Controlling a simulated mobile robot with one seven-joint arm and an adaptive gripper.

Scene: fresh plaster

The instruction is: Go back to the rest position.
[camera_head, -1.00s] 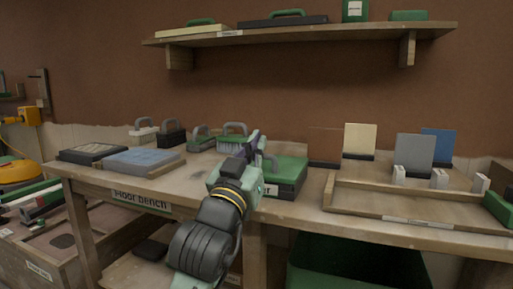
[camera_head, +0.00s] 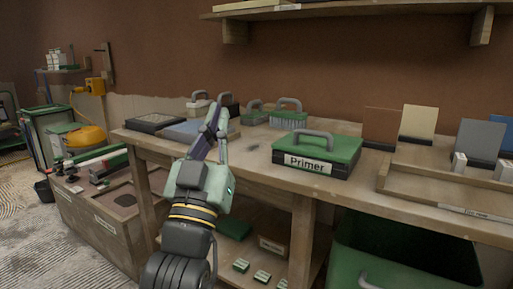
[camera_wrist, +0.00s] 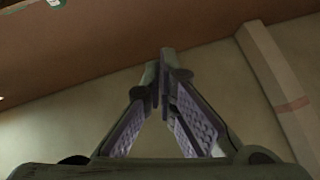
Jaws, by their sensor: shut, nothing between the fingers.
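My gripper (camera_head: 214,132) is raised in front of the bench in the head view, pointing up and away from me. Its fingers are together with nothing between them. In the wrist view the fingertips (camera_wrist: 167,55) meet against a bare pale wall and a brown surface. In the head view the gripper hides part of the bench's left half. It appears apart from the objects on the bench, though the exact gap is hard to tell.
The wooden bench (camera_head: 250,150) holds a green-lidded case labelled Primer (camera_head: 317,153), handled tools (camera_head: 288,115) and upright boards (camera_head: 380,127). A green bin (camera_head: 385,255) stands below at right. A wall shelf (camera_head: 350,15) overhangs. Open floor (camera_head: 45,235) shows at left.

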